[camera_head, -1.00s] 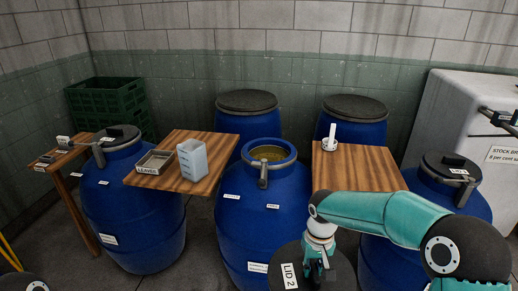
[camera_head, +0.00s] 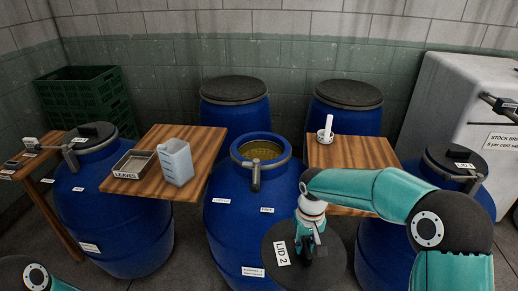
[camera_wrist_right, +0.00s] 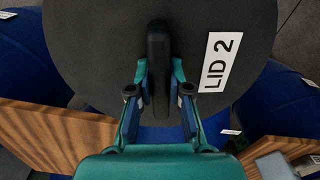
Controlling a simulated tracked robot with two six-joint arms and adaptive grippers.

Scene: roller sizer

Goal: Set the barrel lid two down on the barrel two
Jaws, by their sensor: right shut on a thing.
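The barrel lid two (camera_head: 335,262) is a dark round disc with a white "LID 2" label, low in the head view. My right gripper (camera_head: 313,248) is shut on its raised handle, which shows between the fingers in the right wrist view (camera_wrist_right: 158,65). The lid is held in front and to the right of an open blue barrel (camera_head: 240,220), apart from its rim. That barrel's mouth shows yellowish contents, and a clamp hangs at its front rim. The barrel's number is too small to read. A piece of my left arm shows at the bottom left; its gripper is out of view.
Wooden shelves stand left (camera_head: 203,150) and right (camera_head: 350,153) of the open barrel. Lidded barrels stand behind and at both sides. A white cabinet (camera_head: 460,120) is at right.

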